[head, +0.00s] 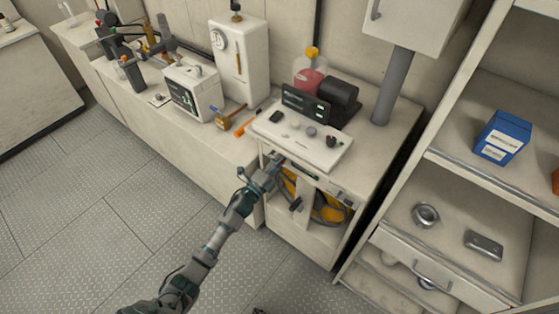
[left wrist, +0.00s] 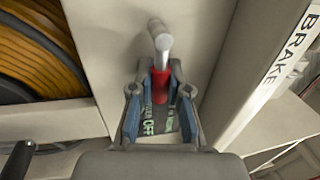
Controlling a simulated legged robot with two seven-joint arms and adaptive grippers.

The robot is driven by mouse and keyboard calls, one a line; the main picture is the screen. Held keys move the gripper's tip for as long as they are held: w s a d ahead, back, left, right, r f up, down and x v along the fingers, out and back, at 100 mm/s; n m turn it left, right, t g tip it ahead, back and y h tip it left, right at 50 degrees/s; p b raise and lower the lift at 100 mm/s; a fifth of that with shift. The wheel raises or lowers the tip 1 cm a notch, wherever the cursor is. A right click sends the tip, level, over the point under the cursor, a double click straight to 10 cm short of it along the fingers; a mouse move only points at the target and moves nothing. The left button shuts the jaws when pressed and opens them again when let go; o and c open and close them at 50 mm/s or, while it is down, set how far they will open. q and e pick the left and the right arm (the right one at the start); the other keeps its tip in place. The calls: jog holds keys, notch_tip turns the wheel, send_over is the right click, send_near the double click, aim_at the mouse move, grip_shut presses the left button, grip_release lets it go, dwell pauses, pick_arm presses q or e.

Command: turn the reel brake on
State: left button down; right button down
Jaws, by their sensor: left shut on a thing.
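The reel brake lever (left wrist: 160,86) shows in the left wrist view as a red grip with a metal rod end on a pale panel. My left gripper (left wrist: 160,76) is shut on the red grip, one finger on each side. A dark plate (left wrist: 157,126) below it shows the word OFF, partly covered by the fingers. A panel edge marked BRAKE (left wrist: 291,47) is at right. In the head view my left gripper (head: 277,166) reaches the front of the cabinet (head: 295,237), and the lever is hidden there. My right gripper is not in view.
A yellow hose reel (left wrist: 38,52) is close left of the fingers; it also shows inside the cabinet in the head view (head: 329,208). A dark handle (left wrist: 17,160) is at lower left. Shelves with a blue box (head: 503,137) stand at right. The floor at left is clear.

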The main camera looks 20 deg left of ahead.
pick_arm(q)
jog(key=shift+a, duration=0.2)
jog(key=c, duration=1.1)
grip_release()
jog(key=shift+w, duration=0.1)
jog(key=shift+f, duration=0.1)
jog(key=shift+a, duration=0.1)
jog(key=v, duration=1.2)
jog(key=shift+f, duration=0.1)
